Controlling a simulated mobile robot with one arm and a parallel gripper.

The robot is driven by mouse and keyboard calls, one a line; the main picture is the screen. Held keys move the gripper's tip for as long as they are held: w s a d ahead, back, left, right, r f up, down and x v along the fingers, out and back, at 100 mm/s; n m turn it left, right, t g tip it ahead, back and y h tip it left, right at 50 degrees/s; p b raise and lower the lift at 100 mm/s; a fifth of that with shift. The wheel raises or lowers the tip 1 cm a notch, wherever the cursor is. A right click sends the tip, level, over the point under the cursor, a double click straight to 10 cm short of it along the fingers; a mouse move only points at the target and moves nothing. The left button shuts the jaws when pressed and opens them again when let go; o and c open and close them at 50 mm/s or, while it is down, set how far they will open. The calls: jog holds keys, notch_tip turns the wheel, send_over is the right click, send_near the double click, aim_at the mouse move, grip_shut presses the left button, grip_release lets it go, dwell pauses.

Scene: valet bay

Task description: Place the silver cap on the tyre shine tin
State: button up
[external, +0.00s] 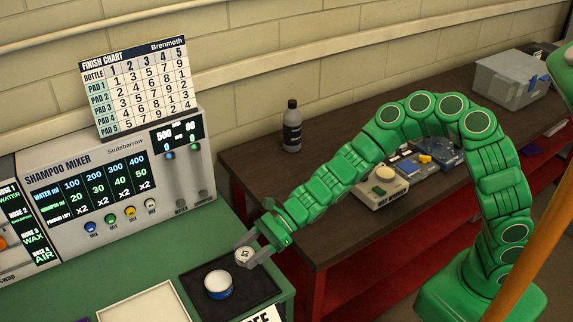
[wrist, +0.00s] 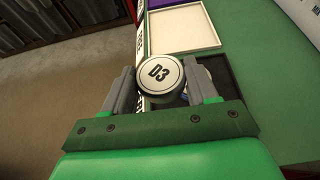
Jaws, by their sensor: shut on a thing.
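My gripper (external: 250,256) is shut on a round silver cap (external: 243,257). The tyre shine tin (external: 219,284), a short round tin with a blue side and pale top, stands upright on a black mat (external: 254,298) on the green counter. The cap is held above the mat, beside the tin and up to its right in the external view, apart from it. In the wrist view the tin is mostly hidden behind the cap and right finger.
A white tray (external: 137,307) lies left of the mat; it also shows in the wrist view (wrist: 182,28). The shampoo mixer (external: 105,185) stands behind on the green counter (external: 60,285). A dark bottle (external: 292,128) and a boxy device (external: 383,187) stand on the brown bench.

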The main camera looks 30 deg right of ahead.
aim_at(222, 279)
jog(key=w+a+f, duration=0.2)
jog(key=a, duration=0.1)
jog(key=shift+w+a, duration=0.1)
jog(key=shift+w, duration=0.2)
jog(key=f, duration=0.1)
jog(key=w+a+f, duration=0.2)
jog(key=shift+a+f, duration=0.2)
jog(key=shift+f, duration=0.2)
jog(key=shift+w+a+f, duration=0.2)
jog(key=shift+a+f, duration=0.15)
jog(key=shift+f, duration=0.15)
jog(key=shift+w+a+f, duration=0.2)
jog(key=shift+a+f, duration=0.1)
jog(key=shift+f, duration=1.65)
jog(key=shift+f, duration=0.1)
jog(key=o, duration=1)
jog(key=shift+o, duration=0.2)
